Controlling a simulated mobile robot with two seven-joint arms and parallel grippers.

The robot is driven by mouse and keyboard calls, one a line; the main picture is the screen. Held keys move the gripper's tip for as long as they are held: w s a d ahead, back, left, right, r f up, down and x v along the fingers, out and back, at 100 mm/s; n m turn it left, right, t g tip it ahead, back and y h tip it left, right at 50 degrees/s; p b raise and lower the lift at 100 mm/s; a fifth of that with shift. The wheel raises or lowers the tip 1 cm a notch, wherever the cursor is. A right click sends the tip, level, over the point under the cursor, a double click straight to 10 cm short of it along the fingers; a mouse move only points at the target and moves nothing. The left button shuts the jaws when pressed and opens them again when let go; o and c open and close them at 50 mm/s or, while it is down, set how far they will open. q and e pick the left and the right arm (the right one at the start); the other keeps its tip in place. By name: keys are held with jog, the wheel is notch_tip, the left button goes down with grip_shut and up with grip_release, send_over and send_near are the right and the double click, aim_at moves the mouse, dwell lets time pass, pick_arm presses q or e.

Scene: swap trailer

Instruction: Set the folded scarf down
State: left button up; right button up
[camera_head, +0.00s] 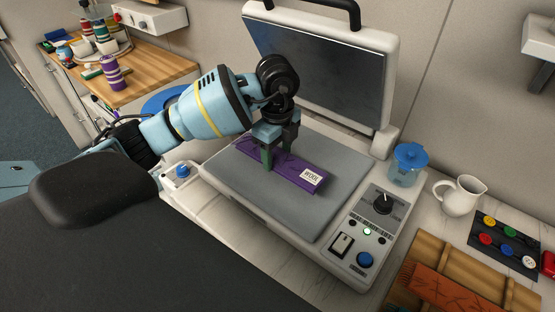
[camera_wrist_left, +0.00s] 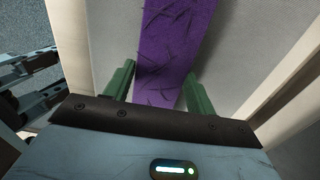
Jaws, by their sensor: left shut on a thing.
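The folded scarf (camera_head: 309,188) is a flat purple strip with dark marks and a white label reading WOOL. It lies along the grey lower plate (camera_head: 335,215) of an open press, on it or just above it; I cannot tell which. My left gripper (camera_head: 279,157) comes down over the scarf's left part and is shut on it. In the left wrist view the scarf (camera_wrist_left: 178,45) runs between the two green fingers (camera_wrist_left: 160,88). My right gripper does not show.
The press lid (camera_head: 318,70) stands raised behind the plate. Knobs and a blue button (camera_head: 365,260) sit on its right front. A blue-lidded jar (camera_head: 407,165), a white jug (camera_head: 460,195) and a wooden board (camera_head: 450,258) are to the right. The plate's front is bare.

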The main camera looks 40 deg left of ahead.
aim_at(277, 158)
pick_arm(q)
jog(key=shift+f, duration=1.3)
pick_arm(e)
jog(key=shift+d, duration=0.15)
pick_arm(q)
jog(key=shift+f, duration=0.1)
jog(key=o, duration=1)
jog(key=shift+r, duration=0.45)
notch_tip(277, 158, up, 11)
jog(key=p, duration=0.1)
jog(key=shift+r, duration=0.15)
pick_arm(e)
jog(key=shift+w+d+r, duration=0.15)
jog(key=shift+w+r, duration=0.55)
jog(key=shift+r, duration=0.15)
